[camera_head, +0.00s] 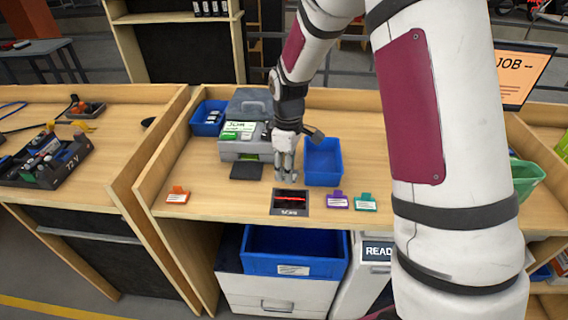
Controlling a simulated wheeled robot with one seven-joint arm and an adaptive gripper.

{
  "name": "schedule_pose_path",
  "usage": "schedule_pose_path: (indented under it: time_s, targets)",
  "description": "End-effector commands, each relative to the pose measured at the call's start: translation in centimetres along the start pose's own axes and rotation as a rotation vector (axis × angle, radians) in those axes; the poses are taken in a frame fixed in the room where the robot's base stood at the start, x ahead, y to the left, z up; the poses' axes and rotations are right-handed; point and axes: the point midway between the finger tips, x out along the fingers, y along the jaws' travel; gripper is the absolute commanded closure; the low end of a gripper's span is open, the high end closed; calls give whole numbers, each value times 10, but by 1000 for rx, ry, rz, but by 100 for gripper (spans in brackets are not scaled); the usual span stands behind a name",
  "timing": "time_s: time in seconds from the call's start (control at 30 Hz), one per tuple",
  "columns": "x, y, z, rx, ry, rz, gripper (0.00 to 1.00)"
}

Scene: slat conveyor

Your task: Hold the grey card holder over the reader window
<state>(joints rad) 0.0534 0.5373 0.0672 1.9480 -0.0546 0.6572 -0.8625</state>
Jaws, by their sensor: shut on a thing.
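My gripper (285,173) points down over the back edge of the reader window (290,201), a dark square with a red line and a "SCAN" label set in the bench top. It is shut on a small grey thing, which I take for the grey card holder. The holder is hard to tell from the grey fingers, and its face and tilt are not clear. The fingertips look just behind the window, not over its middle; their height above the bench is hard to judge.
An orange card holder (178,195) lies left of the window; a purple one (337,201) and a teal one (365,202) lie right. A blue bin (324,163) stands close right of my gripper. A grey machine (240,149) and dark pad (246,170) are left.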

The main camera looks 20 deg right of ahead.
Motion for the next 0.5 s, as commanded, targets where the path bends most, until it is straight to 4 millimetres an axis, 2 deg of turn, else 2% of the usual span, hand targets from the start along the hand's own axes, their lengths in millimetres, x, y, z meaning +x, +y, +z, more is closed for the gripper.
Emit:
schedule_pose_path:
  time_s: [0.2, 0.37, 0.5]
  targets:
    - [-8, -15, 12, -247, -1, 0, 85]
    - [-9, -19, 15, -324, -1, 1, 85]
    - [-2, -19, 15, -335, -2, 0, 85]
